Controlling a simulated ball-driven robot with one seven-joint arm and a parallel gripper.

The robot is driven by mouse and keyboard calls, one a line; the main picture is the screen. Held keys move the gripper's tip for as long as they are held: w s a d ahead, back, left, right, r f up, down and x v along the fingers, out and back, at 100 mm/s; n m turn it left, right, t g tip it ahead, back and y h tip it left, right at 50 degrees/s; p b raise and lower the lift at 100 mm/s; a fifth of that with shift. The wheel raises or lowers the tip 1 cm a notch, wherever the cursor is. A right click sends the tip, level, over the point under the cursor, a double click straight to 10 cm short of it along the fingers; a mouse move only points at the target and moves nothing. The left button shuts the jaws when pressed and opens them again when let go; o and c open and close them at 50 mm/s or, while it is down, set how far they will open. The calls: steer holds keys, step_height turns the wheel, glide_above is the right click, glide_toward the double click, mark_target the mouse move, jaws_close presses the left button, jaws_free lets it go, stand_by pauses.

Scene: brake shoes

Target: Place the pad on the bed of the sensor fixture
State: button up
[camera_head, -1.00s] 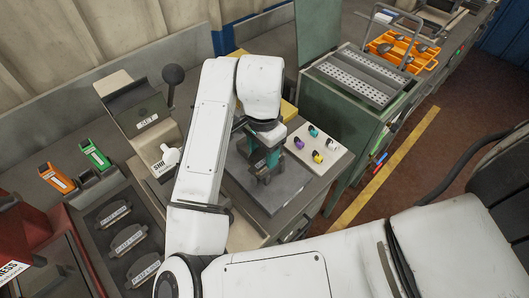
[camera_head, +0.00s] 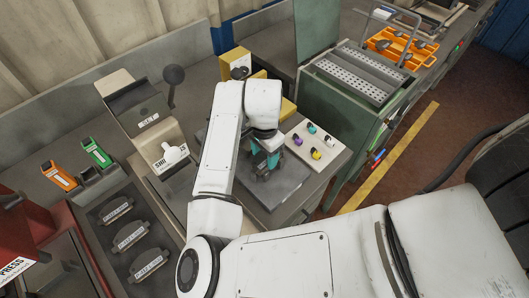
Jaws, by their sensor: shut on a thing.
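My gripper (camera_head: 266,161), with teal fingers, points down over a dark grey plate (camera_head: 285,190) that looks like the bed of the sensor fixture. It is shut on a dark pad, mostly hidden by the fingers and arm. The pad is low over the plate; I cannot tell whether it touches. A yellow block (camera_head: 235,62) with a dark round part stands behind, and more yellow shows beside my arm. I cannot tell whether these belong to the fixture.
A white panel (camera_head: 327,142) with coloured knobs lies right of the plate. Dark labelled pads (camera_head: 130,236) lie in a tray at left. Orange (camera_head: 58,175) and green (camera_head: 97,152) holders stand behind it. A green cabinet (camera_head: 345,115) stands right. The plate's front right is clear.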

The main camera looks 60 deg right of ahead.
mark_target(265, 157)
steer(key=shift+f, duration=0.2)
steer(key=o, duration=1.3)
steer(key=shift+c, duration=0.2)
steer(key=shift+r, duration=0.1)
step_height(265, 157, up, 12)
steer(key=shift+r+b, duration=0.15)
steer(key=shift+b, duration=0.3)
